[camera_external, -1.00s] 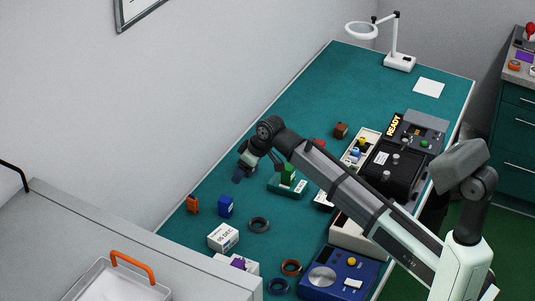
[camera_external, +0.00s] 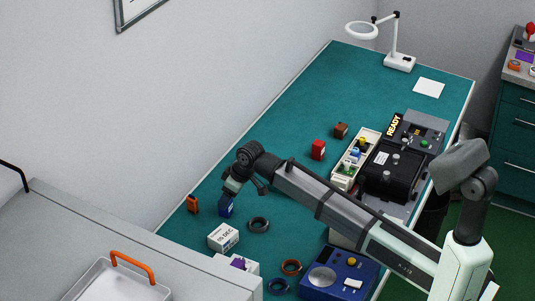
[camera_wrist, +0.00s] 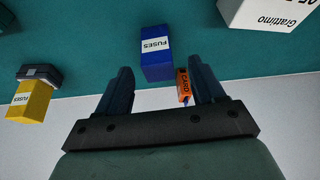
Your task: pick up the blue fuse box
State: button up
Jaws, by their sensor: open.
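The blue fuse box (camera_external: 226,209) stands on the green bench near its left edge. In the wrist view the blue fuse box (camera_wrist: 157,54) shows a white label reading FUSES, ahead of the fingers and roughly between them. My gripper (camera_external: 230,191) hangs just above the box in the external view and partly covers its top. In the wrist view my gripper (camera_wrist: 160,85) has its two dark fingers apart with nothing between them.
An orange box (camera_external: 192,204) stands left of the blue box; the wrist view shows it (camera_wrist: 183,85) close to the right finger. A yellow fuse box (camera_wrist: 30,100) is at the wrist view's left.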

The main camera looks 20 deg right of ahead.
aim_at(226, 213)
jog(key=shift+x, duration=2.6)
jog(key=shift+w, duration=0.15)
jog(key=shift+c, duration=0.5)
jog(key=shift+r, duration=0.1)
jog(key=c, duration=1)
jog(key=shift+o, duration=0.2)
